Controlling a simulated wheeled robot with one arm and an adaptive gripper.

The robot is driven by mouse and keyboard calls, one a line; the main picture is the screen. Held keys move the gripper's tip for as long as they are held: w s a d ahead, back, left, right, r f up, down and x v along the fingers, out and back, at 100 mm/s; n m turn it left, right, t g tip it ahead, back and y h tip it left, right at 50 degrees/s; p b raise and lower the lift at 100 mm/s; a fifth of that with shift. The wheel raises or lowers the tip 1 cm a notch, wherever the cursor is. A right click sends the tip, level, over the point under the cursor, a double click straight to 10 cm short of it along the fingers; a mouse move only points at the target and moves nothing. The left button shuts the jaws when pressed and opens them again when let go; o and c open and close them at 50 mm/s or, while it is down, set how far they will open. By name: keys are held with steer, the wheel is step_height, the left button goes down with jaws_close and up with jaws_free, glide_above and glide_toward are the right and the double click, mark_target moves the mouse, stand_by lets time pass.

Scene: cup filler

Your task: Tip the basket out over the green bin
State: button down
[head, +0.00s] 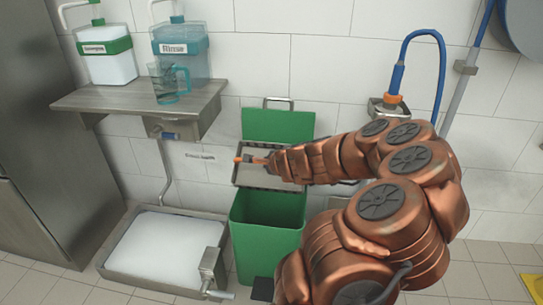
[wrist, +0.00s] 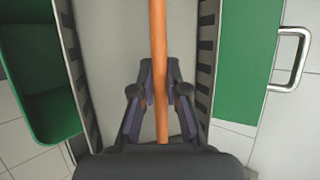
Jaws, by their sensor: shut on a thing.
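My gripper (head: 272,163) is shut on the orange handle (wrist: 158,40) of a grey metal basket (head: 254,179). In the wrist view the handle runs between the fingers, and the basket's slotted walls (wrist: 206,60) stand either side. The part of its floor that shows looks bare; my gripper hides the rest. The green bin (head: 266,222) stands on the floor with its lid (head: 278,123) up at the back. The basket is above the rear of the bin's opening, in front of the lid. I cannot tell how far it is tilted.
A tray of white foam (head: 165,245) lies left of the bin, with a tap at its right corner. A steel shelf (head: 140,103) above it holds two dispensers and a clear jug (head: 168,84). A blue hose (head: 441,80) hangs at right. A steel cabinet stands far left.

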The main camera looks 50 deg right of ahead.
steer(key=shift+r+p, duration=0.25)
steer(key=shift+p, duration=1.2)
steer(key=g+y+p, duration=0.1)
steer(key=y+p, duration=0.1)
steer(key=p, duration=0.5)
steer(key=shift+m+g+p, duration=0.3)
steer(key=shift+p, duration=0.1)
steer(key=shift+f, duration=0.15)
steer(key=p, duration=0.3)
steer(key=shift+d, duration=0.1)
steer(key=y+p, duration=0.1)
steer(key=p, duration=0.2)
steer(key=shift+g, duration=0.3)
steer(key=shift+m+p, duration=0.3)
steer(key=shift+p, duration=0.7)
steer(key=p, duration=0.2)
steer(key=shift+g+y+p, duration=0.35)
steer(key=shift+g+y, duration=0.05)
steer(key=g+y+p, duration=0.1)
steer(key=p, duration=1)
steer(key=shift+y, duration=0.3)
steer(key=shift+m+g+p, duration=0.3)
steer(key=shift+p, duration=0.85)
